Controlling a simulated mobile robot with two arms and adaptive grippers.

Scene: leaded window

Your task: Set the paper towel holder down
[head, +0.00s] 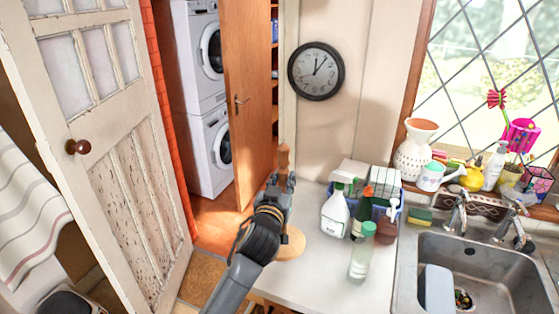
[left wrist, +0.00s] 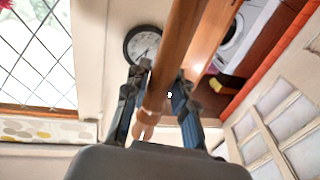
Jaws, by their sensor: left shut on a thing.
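The paper towel holder is a wooden post with a rounded top and a round pale wooden base (head: 291,244). My left gripper (head: 281,181) is shut on its post, just below the top. The holder looks upright, with its base over the left end of the white counter (head: 325,280). I cannot tell whether the base touches the counter. My arm hides part of the base and most of the post. In the left wrist view the post (left wrist: 172,55) runs between the two fingers of the left gripper (left wrist: 160,76). My right gripper is not in view.
Spray and soap bottles (head: 335,212) and a blue caddy (head: 383,205) stand right of the holder. A clear green-capped bottle (head: 362,255) stands nearer. The sink (head: 480,265) lies farther right. Bare counter lies between the holder and the bottles.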

